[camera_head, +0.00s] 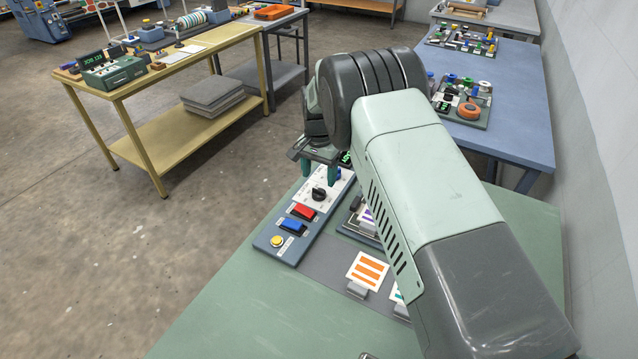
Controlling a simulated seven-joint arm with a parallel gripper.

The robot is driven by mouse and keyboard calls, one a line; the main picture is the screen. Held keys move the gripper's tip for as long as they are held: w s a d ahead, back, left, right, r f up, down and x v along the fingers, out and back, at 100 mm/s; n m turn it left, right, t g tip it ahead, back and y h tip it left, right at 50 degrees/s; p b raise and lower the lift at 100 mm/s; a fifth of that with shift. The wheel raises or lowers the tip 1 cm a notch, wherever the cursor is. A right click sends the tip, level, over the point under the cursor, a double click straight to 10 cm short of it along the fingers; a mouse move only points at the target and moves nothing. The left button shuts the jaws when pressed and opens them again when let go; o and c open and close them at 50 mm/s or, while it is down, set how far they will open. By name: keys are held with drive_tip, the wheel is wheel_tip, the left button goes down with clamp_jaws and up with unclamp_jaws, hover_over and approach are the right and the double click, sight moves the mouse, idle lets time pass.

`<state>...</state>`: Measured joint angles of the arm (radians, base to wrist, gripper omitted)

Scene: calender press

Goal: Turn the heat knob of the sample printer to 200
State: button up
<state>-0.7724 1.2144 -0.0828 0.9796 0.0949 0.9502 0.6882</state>
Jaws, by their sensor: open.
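The sample printer's control panel (287,243) lies on the green table, a long grey-blue plate with a white dial section. A black round knob (319,194) stands on the white section; its scale marks are too small to read. A second, blue knob (338,174) shows partly behind a fingertip. I cannot tell from the labels which one is the heat knob. My gripper (319,171) is above the far end of the panel, fingers pointing down, open, with nothing seen between them. In the picture its fingertips are just beyond the black knob; the exact gap is unclear.
My arm hides much of the table's right side. The green table's (240,318) near left is clear.

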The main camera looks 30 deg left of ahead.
wheel_tip(320, 180, up, 6)
drive_tip(key=shift+f, duration=0.15)
idle(0.5)
wheel_tip(320, 180, up, 7)
hover_over(319, 189)
drive_tip(key=w+d, duration=0.2)
drive_tip(key=d, duration=0.2)
drive_tip(key=d+r+t, duration=0.1)
drive_tip(key=d+r, duration=0.6)
drive_tip(key=r, duration=0.1)
drive_tip(key=s+d+r+t+y, duration=0.1)
drive_tip(key=s+d+r, duration=0.4)
drive_tip(key=d+r, duration=0.85)
drive_tip(key=s+d+r+t, duration=0.2)
drive_tip(key=s+d+r, duration=0.3)
drive_tip(key=s+d, duration=0.7)
drive_tip(key=s+d+f, duration=0.1)
drive_tip(key=s+d, duration=0.2)
drive_tip(key=s, duration=0.3)
drive_tip(key=s+d+f+t+h, duration=0.1)
drive_tip(key=s+d+f, duration=0.1)
drive_tip(key=s, duration=0.4)
drive_tip(key=shift+s+d+t, duration=0.25)
drive_tip(key=shift+d+t, duration=0.05)
drive_tip(key=shift+d, duration=0.25)
